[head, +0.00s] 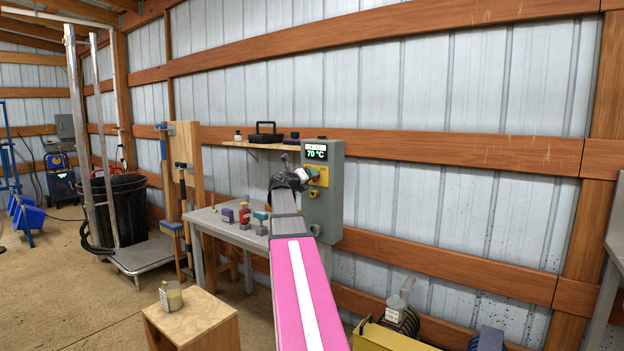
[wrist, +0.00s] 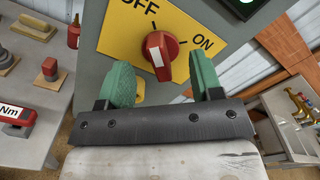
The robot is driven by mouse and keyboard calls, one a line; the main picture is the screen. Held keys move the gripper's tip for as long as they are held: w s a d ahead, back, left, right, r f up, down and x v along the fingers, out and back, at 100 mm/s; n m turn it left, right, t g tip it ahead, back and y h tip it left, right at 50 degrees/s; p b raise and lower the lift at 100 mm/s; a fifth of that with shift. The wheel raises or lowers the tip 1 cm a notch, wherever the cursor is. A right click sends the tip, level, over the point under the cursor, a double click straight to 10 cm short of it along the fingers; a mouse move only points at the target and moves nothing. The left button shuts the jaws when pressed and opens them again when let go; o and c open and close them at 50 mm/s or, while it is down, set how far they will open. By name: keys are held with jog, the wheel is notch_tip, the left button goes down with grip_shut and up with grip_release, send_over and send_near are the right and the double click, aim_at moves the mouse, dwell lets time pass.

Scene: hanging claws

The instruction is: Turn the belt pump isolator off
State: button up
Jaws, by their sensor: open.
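The belt pump isolator is a red rotary knob (wrist: 161,52) with a white mark, on a yellow plate (wrist: 118,32) lettered OFF at upper left and ON at right. I cannot tell clearly which word the knob points to. The plate is on a grey box (head: 325,210) on the wall, where the head view shows a yellow plate edge (head: 323,176). My gripper (wrist: 164,82) is open, its green fingertips on either side of the knob and a little below it in the wrist view. No contact shows. In the head view my gripper (head: 308,174) hides the knob.
A display (head: 317,152) reading 70 °C tops the box. A grey table (head: 215,222) with several small items stands left of it, below a wall shelf (head: 262,146). A wooden crate (head: 195,318) with a jar is at front left, and a yellow bin (head: 385,338) at lower right.

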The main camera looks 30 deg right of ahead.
jog(key=shift+v, duration=2.4)
jog(key=s+a+f+m+g+y, duration=0.1)
jog(key=s+a+f+m+y, duration=0.15)
jog(key=a+f+m, duration=0.6)
jog(key=s+a+f+m+g+y, duration=0.15)
jog(key=a+f+y, duration=0.25)
jog(key=f, duration=0.9)
jog(key=s+a+f+m+y, duration=0.25)
jog(key=a+f+m, duration=0.35)
jog(key=f, duration=0.5)
jog(key=s+a+f+m+g+y, duration=0.2)
jog(key=s+a+f+m+y, duration=0.1)
jog(key=s+a+f+m, duration=0.4)
jog(key=s+a+f+m+g+y, duration=0.2)
jog(key=s+a+f+m+y, duration=0.2)
jog(key=a, duration=0.9)
jog(key=s+f+m, duration=0.3)
jog(key=s+f, duration=0.2)
jog(key=f, duration=0.1)
jog(key=shift+f+m+y, duration=0.3)
jog(key=shift+f+m, duration=0.05)
jog(key=shift+m, duration=0.05)
jog(key=shift+a+g, duration=0.1)
jog(key=shift+g, duration=0.15)
jog(key=shift+c, duration=0.3)
